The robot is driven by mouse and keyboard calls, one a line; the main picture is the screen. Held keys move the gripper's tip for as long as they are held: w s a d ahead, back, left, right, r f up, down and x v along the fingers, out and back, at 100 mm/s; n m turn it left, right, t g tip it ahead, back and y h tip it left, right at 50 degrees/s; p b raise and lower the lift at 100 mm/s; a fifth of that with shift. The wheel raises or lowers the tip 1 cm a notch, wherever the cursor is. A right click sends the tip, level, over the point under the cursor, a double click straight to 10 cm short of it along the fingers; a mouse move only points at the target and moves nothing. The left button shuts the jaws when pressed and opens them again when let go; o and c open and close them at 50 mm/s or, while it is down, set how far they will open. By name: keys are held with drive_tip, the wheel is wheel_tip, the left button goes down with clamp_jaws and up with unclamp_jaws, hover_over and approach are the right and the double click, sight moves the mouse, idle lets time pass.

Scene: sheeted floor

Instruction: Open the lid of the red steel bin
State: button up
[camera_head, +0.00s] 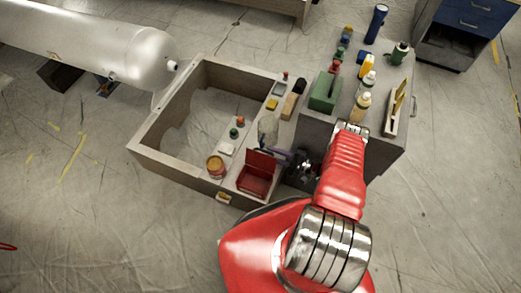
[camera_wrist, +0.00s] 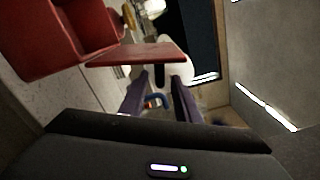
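The red steel bin (camera_head: 254,182) stands in the near right corner of the wooden frame, and its hollow inside shows. Its red lid (camera_head: 261,160) stands raised at the bin's back edge. In the wrist view the bin (camera_wrist: 38,35) is at upper left and the lid (camera_wrist: 138,54) sticks out to its right. My gripper (camera_wrist: 158,85) has two purple fingers spread apart, just below the lid's edge. A short dark piece lies between the fingertips without visible contact. In the head view my gripper (camera_head: 280,154) is right beside the lid.
A red-yellow tin (camera_head: 215,166) and small bottles stand left of the bin. A clear bottle (camera_head: 268,130) is behind the lid. A grey cabinet (camera_head: 315,148) with bottles and a green box (camera_head: 325,92) stands close on the right. The floor at left is open.

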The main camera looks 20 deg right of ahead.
sight(257, 148)
drive_tip(key=shift+x, duration=3.1)
drive_tip(key=shift+c, duration=0.5)
clamp_jaws()
